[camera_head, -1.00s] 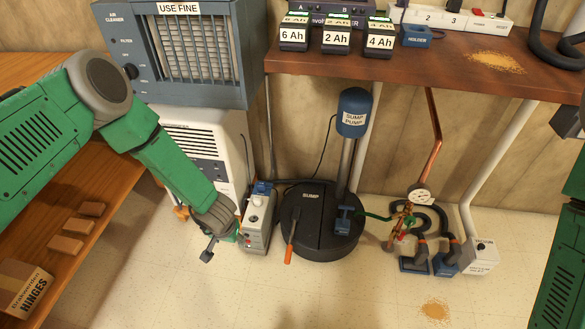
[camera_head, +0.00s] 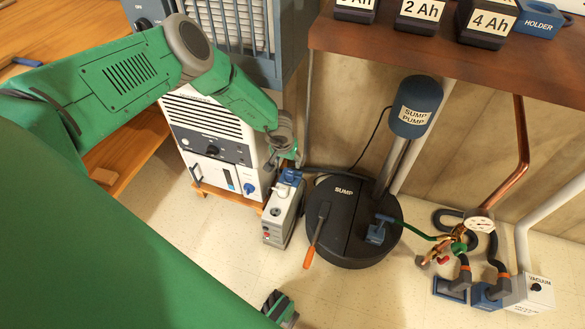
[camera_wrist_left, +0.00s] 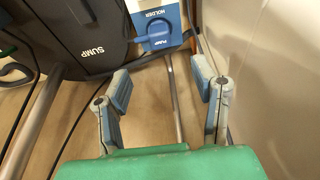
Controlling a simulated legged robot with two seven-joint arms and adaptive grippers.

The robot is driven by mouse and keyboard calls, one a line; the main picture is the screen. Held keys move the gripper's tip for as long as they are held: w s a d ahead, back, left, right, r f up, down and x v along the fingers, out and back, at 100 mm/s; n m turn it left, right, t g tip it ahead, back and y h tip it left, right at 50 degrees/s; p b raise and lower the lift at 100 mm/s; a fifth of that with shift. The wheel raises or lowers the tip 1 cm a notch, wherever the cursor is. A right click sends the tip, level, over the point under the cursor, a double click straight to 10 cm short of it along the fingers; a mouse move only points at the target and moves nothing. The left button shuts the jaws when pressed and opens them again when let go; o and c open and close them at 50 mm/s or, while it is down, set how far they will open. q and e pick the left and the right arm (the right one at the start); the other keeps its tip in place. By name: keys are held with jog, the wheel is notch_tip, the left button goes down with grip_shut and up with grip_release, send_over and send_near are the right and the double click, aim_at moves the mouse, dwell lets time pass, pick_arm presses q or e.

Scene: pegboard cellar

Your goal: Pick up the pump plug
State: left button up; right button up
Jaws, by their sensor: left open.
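The pump plug (camera_wrist_left: 155,34) is blue with a PUMP label and sits in a blue and white holder (camera_wrist_left: 165,12). In the head view the blue holder (camera_head: 291,177) is on top of a small grey box, and the plug is too small to tell apart. My left gripper (camera_wrist_left: 163,75) is open and empty. In the wrist view the plug is beyond its fingertips, between their lines and apart from them. In the head view the left gripper (camera_head: 293,156) is just above and behind the holder, partly hidden. My right gripper is not recognizable.
The grey box (camera_head: 281,215) stands on the floor between a white appliance (camera_head: 212,135) and the black sump lid (camera_head: 345,232). An orange-handled tool (camera_head: 310,255) lies on the lid's left edge. A wooden bench (camera_head: 400,55) overhangs behind. A dark cable runs beside the holder.

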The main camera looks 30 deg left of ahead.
pick_arm(q)
jog(key=b, duration=0.2)
send_over(290, 172)
jog(key=s, duration=0.2)
notch_tip(290, 172, down, 4)
jog(key=shift+w+d+f, duration=0.2)
jog(key=shift+w+f, duration=0.1)
jog(key=shift+f, duration=0.3)
jog(key=b+x, duration=0.3)
jog(key=x, duration=0.2)
jog(key=shift+r, duration=0.15)
pick_arm(e)
notch_tip(290, 172, down, 6)
jog(key=shift+f, duration=0.2)
pick_arm(q)
jog(key=shift+s, duration=0.1)
grip_shut()
